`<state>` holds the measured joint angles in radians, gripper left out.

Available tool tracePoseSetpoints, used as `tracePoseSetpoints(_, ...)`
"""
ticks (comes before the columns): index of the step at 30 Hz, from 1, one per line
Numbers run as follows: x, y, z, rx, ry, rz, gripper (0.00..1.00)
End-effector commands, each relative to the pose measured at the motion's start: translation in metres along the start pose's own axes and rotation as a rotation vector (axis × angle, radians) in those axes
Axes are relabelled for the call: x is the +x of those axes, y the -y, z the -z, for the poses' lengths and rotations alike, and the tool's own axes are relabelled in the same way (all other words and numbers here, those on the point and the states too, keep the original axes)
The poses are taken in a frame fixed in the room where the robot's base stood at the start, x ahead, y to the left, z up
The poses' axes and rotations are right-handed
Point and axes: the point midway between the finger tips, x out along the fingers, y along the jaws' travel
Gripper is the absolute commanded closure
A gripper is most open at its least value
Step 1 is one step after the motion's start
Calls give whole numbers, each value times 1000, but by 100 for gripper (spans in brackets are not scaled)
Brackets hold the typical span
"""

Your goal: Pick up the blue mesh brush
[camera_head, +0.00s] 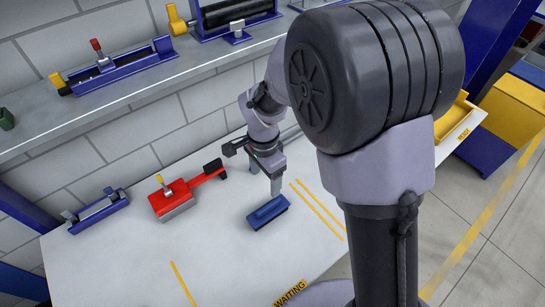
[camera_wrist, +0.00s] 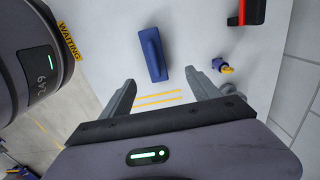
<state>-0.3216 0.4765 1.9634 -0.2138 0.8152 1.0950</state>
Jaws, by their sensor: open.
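The blue brush (camera_head: 268,212) lies on the white worktop, a dark blue block with a raised bar along its top. It also shows in the wrist view (camera_wrist: 153,54), ahead of the fingers and near the middle between them. Its mesh cannot be made out. My gripper (camera_head: 265,178) is above the worktop, just behind the brush in the head view. In the wrist view my gripper (camera_wrist: 162,92) has its two grey fingers wide apart with nothing between them. The brush is apart from both fingers.
A red tool with a yellow knob (camera_head: 175,198) stands left of the gripper. A blue holder (camera_head: 97,210) is farther left. A shelf (camera_head: 150,85) with blue devices runs behind. Yellow lines and a WAITING label (camera_head: 289,293) mark the worktop, whose front is clear.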

Motion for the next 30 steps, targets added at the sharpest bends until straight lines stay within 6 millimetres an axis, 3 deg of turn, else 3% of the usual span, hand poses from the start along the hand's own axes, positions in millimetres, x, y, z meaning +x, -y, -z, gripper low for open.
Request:
tracePoseSetpoints(6, 69, -2, 0, 1, 2, -5, 29)
tracePoseSetpoints(10, 102, -2, 0, 2, 2, -4, 29)
tracePoseSetpoints(17, 124, -2, 1, 1, 1, -1, 29)
tracePoseSetpoints(24, 169, -7, 2, 1, 1, -2, 29)
tracePoseSetpoints(30, 169, -7, 2, 1, 1, -1, 29)
